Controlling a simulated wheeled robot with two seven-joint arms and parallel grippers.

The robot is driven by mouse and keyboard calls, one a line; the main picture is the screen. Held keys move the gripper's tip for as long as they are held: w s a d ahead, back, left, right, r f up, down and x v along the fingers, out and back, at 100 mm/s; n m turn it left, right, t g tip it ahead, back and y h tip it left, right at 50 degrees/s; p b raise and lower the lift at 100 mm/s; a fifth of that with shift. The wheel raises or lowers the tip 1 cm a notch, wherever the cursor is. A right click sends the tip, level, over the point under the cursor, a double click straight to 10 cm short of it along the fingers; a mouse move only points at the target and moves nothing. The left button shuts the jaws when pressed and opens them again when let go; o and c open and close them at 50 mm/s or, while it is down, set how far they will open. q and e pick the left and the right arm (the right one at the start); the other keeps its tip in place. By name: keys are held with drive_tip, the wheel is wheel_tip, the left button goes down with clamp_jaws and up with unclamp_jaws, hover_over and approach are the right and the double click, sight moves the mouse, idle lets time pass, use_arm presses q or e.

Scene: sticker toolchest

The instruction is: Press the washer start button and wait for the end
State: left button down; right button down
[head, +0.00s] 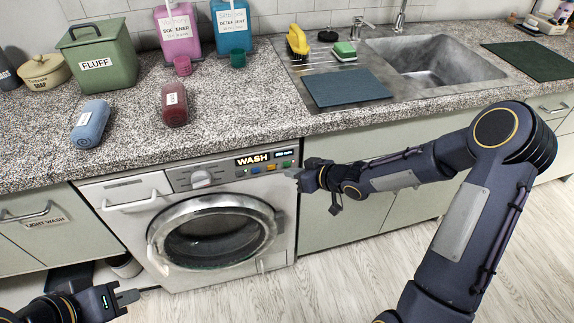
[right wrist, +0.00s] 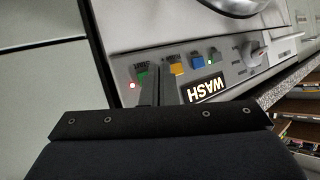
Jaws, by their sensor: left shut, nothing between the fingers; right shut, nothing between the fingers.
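The white washer (head: 137,208) stands under the counter, its round door (head: 212,235) closed. Its panel has a lit WASH sign (head: 252,159), a small lit readout (head: 285,154), a dial (head: 202,179) and coloured buttons. The right wrist view shows a blue button (right wrist: 197,60), an orange button (right wrist: 178,68) and a green button (right wrist: 142,78). My right gripper (head: 294,173) is shut at the panel's right end; its fingertips (right wrist: 160,78) are beside the green button and partly cover it. I cannot tell whether they touch it. My left gripper (head: 133,293) is shut and empty, low at the left.
The counter (head: 235,115) above holds bottles, a FLUFF bin (head: 98,58) and a sink (head: 440,60). The floor before the washer is clear.

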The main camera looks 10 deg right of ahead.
drive_tip(key=s+b, duration=0.1)
drive_tip(key=s, duration=0.4)
drive_tip(key=shift+d, duration=0.1)
idle(0.4)
idle(0.6)
